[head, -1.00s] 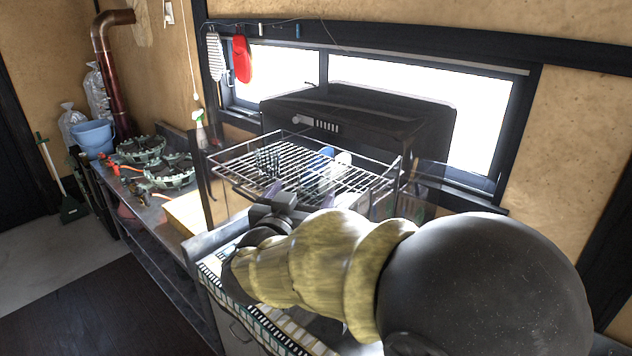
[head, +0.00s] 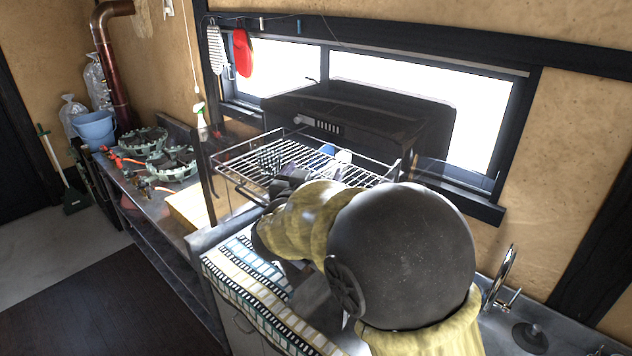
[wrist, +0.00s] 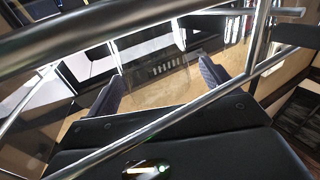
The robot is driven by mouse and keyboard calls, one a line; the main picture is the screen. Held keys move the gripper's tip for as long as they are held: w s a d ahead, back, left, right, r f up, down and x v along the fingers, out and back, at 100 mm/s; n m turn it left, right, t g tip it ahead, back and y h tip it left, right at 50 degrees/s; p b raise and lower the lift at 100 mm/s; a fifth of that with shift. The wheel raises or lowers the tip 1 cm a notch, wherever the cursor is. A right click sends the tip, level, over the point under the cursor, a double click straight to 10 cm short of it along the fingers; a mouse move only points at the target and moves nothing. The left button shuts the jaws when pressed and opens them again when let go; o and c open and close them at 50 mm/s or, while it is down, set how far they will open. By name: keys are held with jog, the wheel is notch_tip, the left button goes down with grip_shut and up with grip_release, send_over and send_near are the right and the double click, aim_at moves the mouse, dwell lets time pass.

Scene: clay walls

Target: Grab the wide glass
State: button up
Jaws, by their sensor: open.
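I cannot make out the wide glass for certain in either view. A blue item (head: 327,150) and a pale, rounded item (head: 344,156) stand on the wire dish rack (head: 240,160); they are too small to identify. My gripper is at the rack's front edge in the head view, partly hidden by my arm. In the wrist view my gripper (wrist: 160,88) is open, its two dark fingers apart. Metal bars cross close to the camera.
The rack's bars lie very close around my gripper. A dark appliance (head: 365,115) stands behind the rack before the window. A patterned cloth (head: 240,262) covers the counter below. A stove (head: 172,162) is at left; a faucet (head: 505,275) is at right.

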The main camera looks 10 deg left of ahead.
jog(key=shift+w, duration=0.45)
jog(key=shift+d, duration=0.15)
jog(key=c, duration=1.2)
